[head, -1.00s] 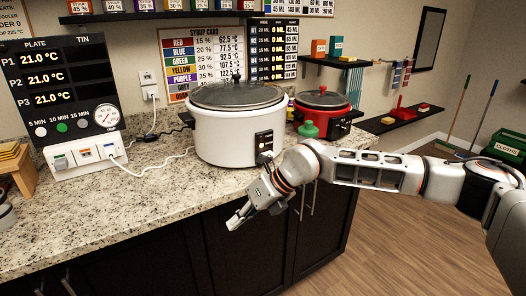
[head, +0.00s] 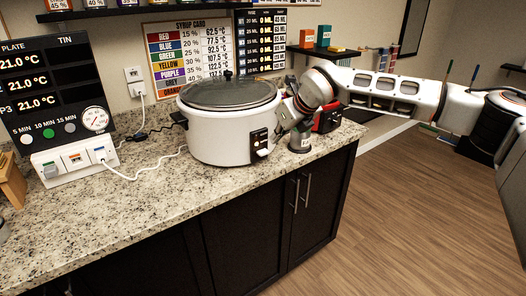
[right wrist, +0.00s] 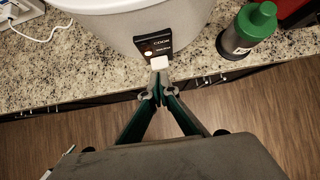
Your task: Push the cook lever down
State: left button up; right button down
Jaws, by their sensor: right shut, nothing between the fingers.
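The white cooker (head: 225,138) stands on the counter with a glass lid. Its black control panel (head: 259,139) faces the front right and carries a white lever (head: 263,152). In the right wrist view the panel (right wrist: 154,42) reads COOK, and the white lever (right wrist: 158,62) sits at its lower edge. My right gripper (right wrist: 160,80) is shut and empty, its tips right at the lever; I cannot tell whether they touch. In the head view the right gripper (head: 284,120) is beside the cooker's right side, its tips hard to make out. My left gripper is not in view.
A dark bottle with a green cap (right wrist: 248,30) stands right of the cooker. A red cooker (head: 328,119) is behind it, partly hidden by my arm. A display board (head: 60,90) and a white cable (head: 140,172) are at left.

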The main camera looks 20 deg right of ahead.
aim_at(264, 151)
jog(key=b+x, duration=0.2)
jog(key=x, duration=0.3)
jog(key=shift+f, duration=0.25)
jog(key=shift+b+x, duration=0.55)
jog(key=shift+x, duration=0.25)
jog(key=shift+f+b, duration=0.5)
jog(key=shift+f, duration=0.6)
jog(key=shift+r, duration=0.15)
jog(key=s, duration=0.1)
jog(key=p, duration=0.1)
jog(key=s+d+r, duration=0.1)
jog(key=shift+s+p, duration=0.35)
